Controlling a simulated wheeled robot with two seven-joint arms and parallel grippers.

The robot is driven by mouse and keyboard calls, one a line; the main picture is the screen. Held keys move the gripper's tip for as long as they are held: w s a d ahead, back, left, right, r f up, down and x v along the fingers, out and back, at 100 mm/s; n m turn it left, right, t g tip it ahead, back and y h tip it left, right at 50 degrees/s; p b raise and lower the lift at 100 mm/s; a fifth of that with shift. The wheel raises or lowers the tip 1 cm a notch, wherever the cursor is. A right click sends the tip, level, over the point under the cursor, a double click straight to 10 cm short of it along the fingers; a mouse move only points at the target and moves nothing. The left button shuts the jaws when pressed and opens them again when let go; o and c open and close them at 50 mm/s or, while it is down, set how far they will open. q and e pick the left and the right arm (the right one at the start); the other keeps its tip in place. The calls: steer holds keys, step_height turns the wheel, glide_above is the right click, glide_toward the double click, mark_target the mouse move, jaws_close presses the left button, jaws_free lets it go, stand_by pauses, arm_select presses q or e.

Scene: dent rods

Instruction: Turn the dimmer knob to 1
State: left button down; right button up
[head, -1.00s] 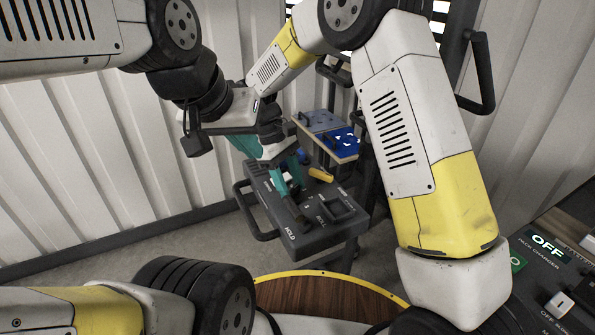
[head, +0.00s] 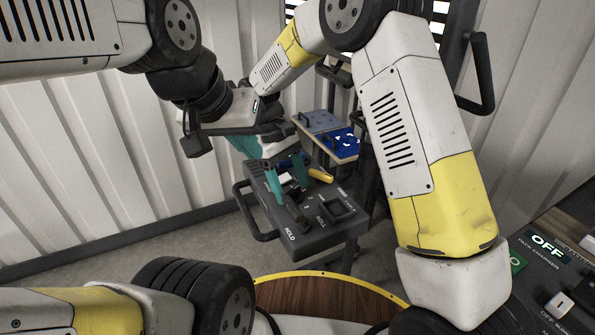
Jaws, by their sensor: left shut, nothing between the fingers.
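A dark control box (head: 330,236) stands in the middle of the head view, with ROLL and HOLD labels and small numerals on its top. A dark knob (head: 297,212) sits beside the numerals, partly hidden by gripper fingers; its exact setting cannot be read. My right gripper (head: 287,183) reaches down over the box, its teal fingers spread apart close to the knob. I cannot tell whether they touch it. My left gripper (head: 245,145) is higher and to the left, shut and empty, with its tips partly hidden behind the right gripper.
A black rocker (head: 337,207) and a yellow handle (head: 320,174) are close to the knob. A black side handle (head: 249,212) juts from the box's left. A blue item (head: 340,143) lies on a shelf behind. A round wooden top (head: 315,298) is in front; an OFF panel (head: 548,248) is at right.

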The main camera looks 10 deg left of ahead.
steer(key=shift+r, duration=0.1)
steer(key=v, duration=0.7)
steer(key=shift+a+r, duration=0.2)
steer(key=shift+r, duration=0.05)
